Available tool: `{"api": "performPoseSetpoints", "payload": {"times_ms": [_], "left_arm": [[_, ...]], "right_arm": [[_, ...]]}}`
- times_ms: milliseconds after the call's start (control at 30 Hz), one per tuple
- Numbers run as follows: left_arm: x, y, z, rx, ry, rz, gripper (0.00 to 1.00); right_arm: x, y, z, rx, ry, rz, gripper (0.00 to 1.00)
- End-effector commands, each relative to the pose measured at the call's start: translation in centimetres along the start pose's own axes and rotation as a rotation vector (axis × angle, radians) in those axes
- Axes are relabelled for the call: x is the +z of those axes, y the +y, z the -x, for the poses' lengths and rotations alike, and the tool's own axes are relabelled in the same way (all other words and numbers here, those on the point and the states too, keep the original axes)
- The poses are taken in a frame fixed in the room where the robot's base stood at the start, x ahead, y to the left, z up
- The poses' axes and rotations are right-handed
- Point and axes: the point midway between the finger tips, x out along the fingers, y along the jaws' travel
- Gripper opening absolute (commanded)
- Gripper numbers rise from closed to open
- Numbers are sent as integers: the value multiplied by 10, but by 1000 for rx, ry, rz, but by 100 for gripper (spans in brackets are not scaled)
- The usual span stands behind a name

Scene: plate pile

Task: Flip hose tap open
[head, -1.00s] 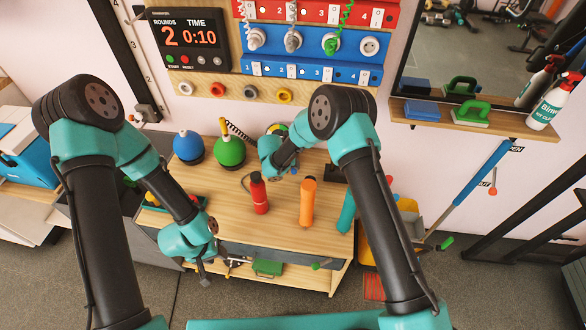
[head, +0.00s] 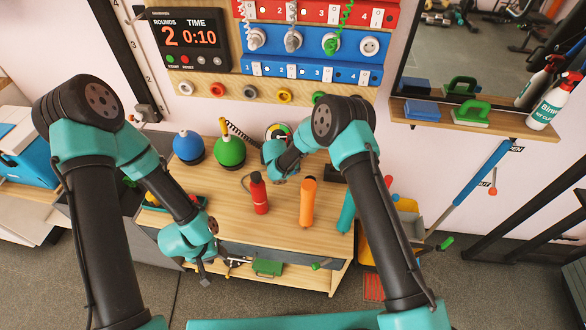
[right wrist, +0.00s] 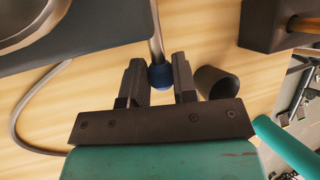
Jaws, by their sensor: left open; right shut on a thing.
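In the right wrist view, my right gripper (right wrist: 159,82) is shut on a blue knob (right wrist: 161,76) at the end of a thin metal rod (right wrist: 156,35). The rod runs up from the knob past the edge of a dark plate (right wrist: 110,25). In the head view, my right arm hides most of this spot at the back of the wooden bench (head: 285,225), so the hose tap cannot be made out clearly there. My left gripper (head: 206,276) is open and empty at the bench's front left edge.
A red bottle (head: 259,193) and an orange bottle (head: 307,203) stand on the bench, with blue (head: 188,147) and green (head: 230,151) round objects behind them. A short dark cylinder (right wrist: 217,83) stands beside my right gripper. The bench's front middle is clear.

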Motion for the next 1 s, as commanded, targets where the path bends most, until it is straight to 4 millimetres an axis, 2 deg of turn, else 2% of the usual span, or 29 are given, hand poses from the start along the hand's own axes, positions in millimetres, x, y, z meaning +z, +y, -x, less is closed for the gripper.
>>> {"api": "performPoseSetpoints", "payload": {"times_ms": [33, 200, 533, 1000], "left_arm": [[0, 0, 0, 0, 0, 0, 43], [0, 0, 0, 0, 0, 0, 43], [0, 0, 0, 0, 0, 0, 43], [0, 0, 0, 0, 0, 0, 43]], "right_arm": [[0, 0, 0, 0, 0, 0, 14], [0, 0, 0, 0, 0, 0, 0], [1, 0, 0, -1, 9, 1, 0], [5, -3, 6, 13, 115, 34, 0]]}}
